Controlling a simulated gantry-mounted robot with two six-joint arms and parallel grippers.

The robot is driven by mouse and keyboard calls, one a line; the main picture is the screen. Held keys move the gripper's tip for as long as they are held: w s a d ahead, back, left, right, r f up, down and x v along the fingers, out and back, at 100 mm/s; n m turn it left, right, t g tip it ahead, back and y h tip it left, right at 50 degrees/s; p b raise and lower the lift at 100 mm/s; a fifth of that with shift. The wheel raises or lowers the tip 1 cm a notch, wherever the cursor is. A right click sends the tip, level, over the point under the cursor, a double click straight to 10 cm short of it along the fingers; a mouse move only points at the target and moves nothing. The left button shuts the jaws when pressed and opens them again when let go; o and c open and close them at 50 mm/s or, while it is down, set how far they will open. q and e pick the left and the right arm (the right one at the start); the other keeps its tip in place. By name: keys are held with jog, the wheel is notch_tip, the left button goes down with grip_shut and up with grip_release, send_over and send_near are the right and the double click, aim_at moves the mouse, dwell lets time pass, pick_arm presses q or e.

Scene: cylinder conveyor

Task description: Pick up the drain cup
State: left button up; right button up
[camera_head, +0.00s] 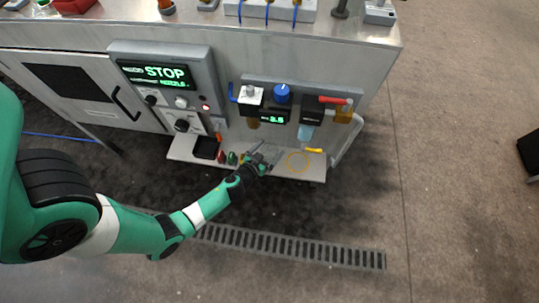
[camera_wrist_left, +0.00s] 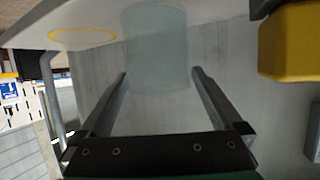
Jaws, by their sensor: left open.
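The drain cup (camera_wrist_left: 155,45) is a pale, translucent cylinder at the top middle of the left wrist view. My left gripper (camera_wrist_left: 158,75) is open, with one finger on each side of the cup's outline. I cannot tell whether either finger touches it. In the head view my left gripper (camera_head: 266,155) is over the shelf (camera_head: 312,176) at the front of the machine, left of a yellow ring mark (camera_head: 298,161). My right gripper is out of view.
A control panel reading STOP (camera_head: 165,72) is to the left. A yellow block (camera_wrist_left: 292,40) is at the right in the wrist view.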

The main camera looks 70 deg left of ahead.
pick_arm(q)
jog(key=c, duration=1.2)
jog(key=shift+c, duration=0.2)
jog(key=shift+r, duration=0.15)
